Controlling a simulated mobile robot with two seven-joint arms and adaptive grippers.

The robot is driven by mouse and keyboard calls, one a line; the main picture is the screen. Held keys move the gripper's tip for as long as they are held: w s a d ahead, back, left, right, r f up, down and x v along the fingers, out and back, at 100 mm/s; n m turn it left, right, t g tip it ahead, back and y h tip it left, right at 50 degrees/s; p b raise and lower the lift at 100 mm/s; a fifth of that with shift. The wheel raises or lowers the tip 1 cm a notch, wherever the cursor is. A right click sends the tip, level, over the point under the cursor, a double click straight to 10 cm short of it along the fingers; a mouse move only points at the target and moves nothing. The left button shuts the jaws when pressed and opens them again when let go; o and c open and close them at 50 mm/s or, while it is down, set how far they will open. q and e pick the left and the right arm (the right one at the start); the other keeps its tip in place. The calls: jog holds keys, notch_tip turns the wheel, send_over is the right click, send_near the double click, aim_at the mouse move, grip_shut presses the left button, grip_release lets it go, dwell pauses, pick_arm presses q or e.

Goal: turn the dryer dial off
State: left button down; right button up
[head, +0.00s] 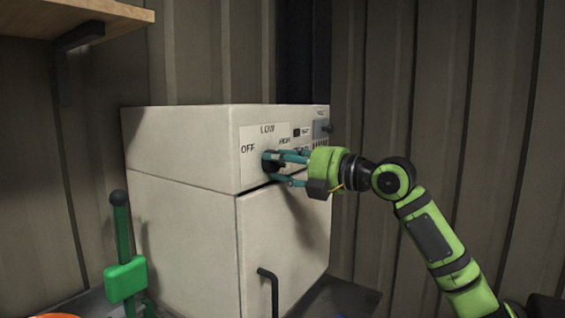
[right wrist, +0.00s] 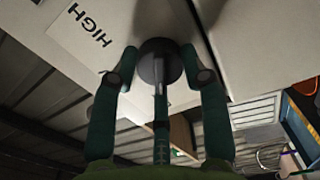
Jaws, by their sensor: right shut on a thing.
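The dryer (head: 185,230) is a white cabinet with a control panel on its upper front, marked OFF, LOW and HIGH. Its dark round dial (head: 268,158) sits below and right of the OFF and LOW marks. My right gripper (head: 272,168) reaches in from the right and is shut on the dial. In the right wrist view the dial (right wrist: 160,62) lies between the two teal fingertips, with HIGH printed to its left. The fingers partly hide the dial in the head view, and I cannot tell which mark it points to. My left gripper is not in view.
A second, smaller dark knob (head: 322,128) is at the panel's right end. A black door handle (head: 268,285) stands out below. A green tool with an upright post (head: 125,278) stands at left. A wooden shelf (head: 75,18) hangs at upper left.

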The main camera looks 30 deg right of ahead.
jog(key=shift+f, duration=0.1)
dwell(0.3)
jog(key=o, duration=0.9)
jog(key=shift+w+d, duration=0.1)
jog(key=shift+w, duration=0.05)
jog(key=v, duration=1.2)
